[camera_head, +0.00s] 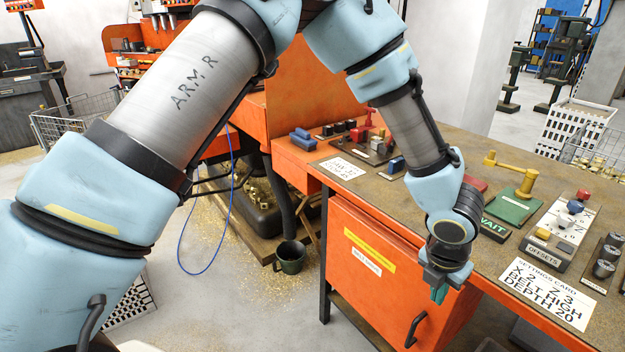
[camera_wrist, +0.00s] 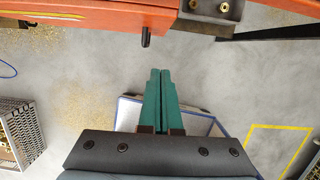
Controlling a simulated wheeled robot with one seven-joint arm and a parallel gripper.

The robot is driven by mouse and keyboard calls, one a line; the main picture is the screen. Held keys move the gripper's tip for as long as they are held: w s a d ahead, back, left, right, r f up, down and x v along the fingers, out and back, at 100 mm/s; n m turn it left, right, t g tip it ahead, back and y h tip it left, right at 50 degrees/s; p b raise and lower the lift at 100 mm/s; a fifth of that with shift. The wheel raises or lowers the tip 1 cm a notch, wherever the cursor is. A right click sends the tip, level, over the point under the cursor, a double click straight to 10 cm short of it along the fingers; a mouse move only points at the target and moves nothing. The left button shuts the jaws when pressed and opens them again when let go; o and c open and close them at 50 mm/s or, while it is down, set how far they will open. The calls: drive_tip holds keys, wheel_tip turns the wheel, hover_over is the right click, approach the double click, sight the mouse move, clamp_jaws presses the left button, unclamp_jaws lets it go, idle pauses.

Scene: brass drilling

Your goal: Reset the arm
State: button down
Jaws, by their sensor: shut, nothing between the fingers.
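My arm reaches across the head view from the left and bends down at the front edge of the workbench. My gripper (camera_head: 438,294) hangs just in front of the bench's orange edge, pointing down. In the wrist view its two green fingers (camera_wrist: 160,75) lie together, shut and empty, over the grey floor. The orange bench structure (camera_wrist: 100,15) runs across the top of the wrist view, apart from the fingertips.
The workbench (camera_head: 450,150) holds an OFFSETS box (camera_head: 548,250), a settings card (camera_head: 545,292), a green block with a brass lever (camera_head: 512,205) and a WAIT sign (camera_head: 493,228). An orange cabinet door (camera_head: 375,270) is below.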

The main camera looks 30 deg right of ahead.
drive_tip(key=w+a+r+m+t+h, duration=0.1)
drive_tip(key=w+a+r+m, duration=0.25)
drive_tip(key=w, duration=0.75)
drive_tip(key=w+a+r+m+t+h, duration=0.1)
drive_tip(key=w+a+r+m, duration=0.25)
drive_tip(key=w, duration=0.75)
drive_tip(key=w+a+r+m, duration=0.2)
drive_tip(key=w+a+m, duration=0.15)
drive_tip(key=a, duration=0.35)
drive_tip(key=w+a+r+m, duration=0.3)
drive_tip(key=w+a, duration=0.2)
drive_tip(key=a, duration=0.2)
drive_tip(key=s+a+r+m+y, duration=0.1)
drive_tip(key=a+m+y, duration=0.1)
drive_tip(key=a, duration=1.2)
drive_tip(key=s+a+r+m+y, duration=0.2)
drive_tip(key=a+m, duration=0.3)
drive_tip(key=a, duration=0.9)
drive_tip(key=shift+g+y, duration=0.3)
drive_tip(key=shift+g, duration=0.1)
drive_tip(key=shift+w+m, duration=0.2)
drive_tip(key=shift+m, duration=0.05)
